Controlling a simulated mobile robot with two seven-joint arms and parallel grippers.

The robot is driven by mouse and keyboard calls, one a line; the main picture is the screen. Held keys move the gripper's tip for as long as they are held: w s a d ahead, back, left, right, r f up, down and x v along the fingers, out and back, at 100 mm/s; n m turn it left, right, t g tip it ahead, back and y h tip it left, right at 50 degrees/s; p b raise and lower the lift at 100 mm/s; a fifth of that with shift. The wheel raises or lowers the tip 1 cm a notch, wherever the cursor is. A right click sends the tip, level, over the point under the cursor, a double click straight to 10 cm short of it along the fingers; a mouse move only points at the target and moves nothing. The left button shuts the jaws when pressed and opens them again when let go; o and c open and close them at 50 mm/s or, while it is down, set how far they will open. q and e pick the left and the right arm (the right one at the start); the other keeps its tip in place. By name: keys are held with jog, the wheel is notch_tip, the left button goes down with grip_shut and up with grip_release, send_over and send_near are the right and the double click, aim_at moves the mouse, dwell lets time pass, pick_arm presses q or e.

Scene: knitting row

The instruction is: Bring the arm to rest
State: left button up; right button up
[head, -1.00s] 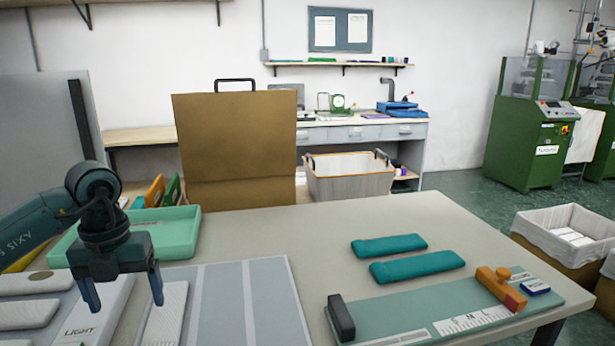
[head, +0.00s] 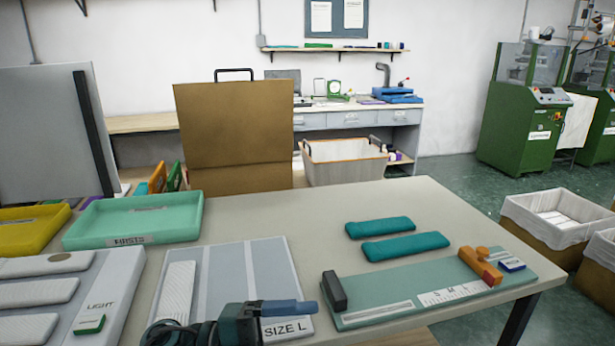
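My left gripper (head: 290,308) is low at the bottom of the head view, over the near part of the grey striped mat (head: 266,262). It lies sideways with its blue finger pointing right, partly covering the left of the SIZE L label (head: 288,327). I see nothing held in it, but the side-on view does not show the gap between the fingers. A white ribbed strip (head: 177,292) lies on the mat's left part, apart from the fingers. My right gripper is not in view.
A white LIGHT panel (head: 112,285) with pale strips is at left. Behind are a mint tray (head: 175,223) and yellow tray (head: 35,230). Two teal pieces (head: 380,227) (head: 405,247) lie beyond a green measuring board (head: 400,290). The middle of the table is clear.

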pick_arm(q)
jog(key=w+a+f+n+t+y+p, duration=0.1)
jog(key=a+f+n+t+y, duration=0.25)
jog(key=n+t, duration=0.6)
jog(key=w+a+f+n+t+y+p, duration=0.1)
jog(key=a+f+n+t+y, duration=0.35)
jog(key=n, duration=0.75)
jog(key=s+a+f+n+g+y, duration=0.1)
jog(key=s+a+f+n+y, duration=0.1)
jog(key=s+f, duration=0.4)
jog(key=s+a+f+n+g+y+p, duration=0.1)
jog(key=s+a+f+n+g+y, duration=0.1)
jog(key=s+f+n+y, duration=0.3)
notch_tip(320, 180, down, 3)
jog(key=shift+s+a+f+n+y, duration=0.1)
jog(key=shift+s+a+n+y, duration=0.2)
jog(key=shift+s+a+n, duration=0.25)
